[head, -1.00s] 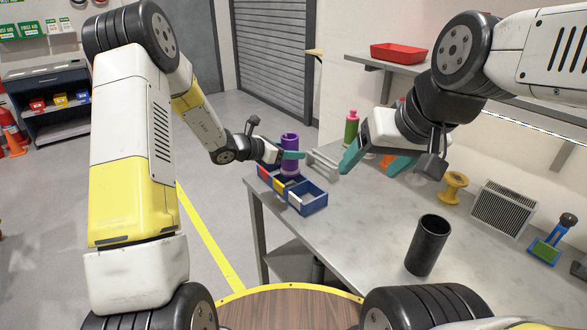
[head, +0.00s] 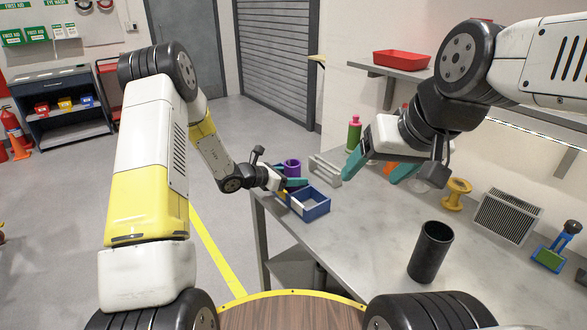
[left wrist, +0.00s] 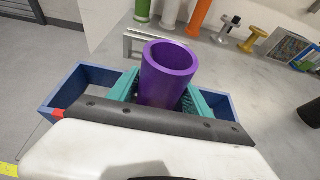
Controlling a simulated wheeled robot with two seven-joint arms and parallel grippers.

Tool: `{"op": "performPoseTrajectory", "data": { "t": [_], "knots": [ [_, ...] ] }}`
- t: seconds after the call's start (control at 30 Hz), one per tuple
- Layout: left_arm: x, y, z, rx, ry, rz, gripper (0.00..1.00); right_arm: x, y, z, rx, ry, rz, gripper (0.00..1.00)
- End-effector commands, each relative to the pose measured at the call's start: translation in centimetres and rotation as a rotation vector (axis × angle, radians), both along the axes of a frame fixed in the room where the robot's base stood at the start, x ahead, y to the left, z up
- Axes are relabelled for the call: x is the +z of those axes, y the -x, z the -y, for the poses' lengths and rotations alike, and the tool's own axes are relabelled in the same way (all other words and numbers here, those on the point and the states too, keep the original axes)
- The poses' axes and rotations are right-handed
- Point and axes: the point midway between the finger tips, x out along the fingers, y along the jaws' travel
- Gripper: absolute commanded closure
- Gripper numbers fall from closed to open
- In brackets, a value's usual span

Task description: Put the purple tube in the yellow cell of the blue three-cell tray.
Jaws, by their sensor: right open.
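The purple tube (head: 292,166) stands upright between the teal fingers of my left gripper (head: 296,183), which is shut on it; it also shows in the left wrist view (left wrist: 165,70). The blue three-cell tray (head: 316,209) sits at the table's left edge. The tube is at the tray's middle cell, with another cell on either side in the left wrist view. A yellow mark (head: 281,194) shows on the tray near the tube; a red mark (left wrist: 58,114) is at one end. The tube's lower end is hidden. My right gripper (head: 376,170) is open and empty over the table.
A grey rack (head: 325,168) stands just behind the tray. A green bottle (head: 354,134), a yellow spool (head: 456,193) and a grey vented box (head: 506,216) are farther back. A black cup (head: 430,252) stands in front. The table's middle is clear.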

Motion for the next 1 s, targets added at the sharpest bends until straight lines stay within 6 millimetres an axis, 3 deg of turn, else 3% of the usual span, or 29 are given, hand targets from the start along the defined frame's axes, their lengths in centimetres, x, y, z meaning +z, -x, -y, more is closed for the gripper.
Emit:
{"op": "performPoseTrajectory", "data": {
  "t": [0.43,1.0],
  "knots": [
    [0.4,0.1,-0.2,0.001,-0.001,0.001,0.3,0.0,0.0,0.0,0.0,0.0,0.0,0.26],
    [4.4,5.8,-8.0,0.002,-0.001,0.002,0.3,0.0,0.0,0.0,0.0,0.0,0.0,0.26]
  ]
}}
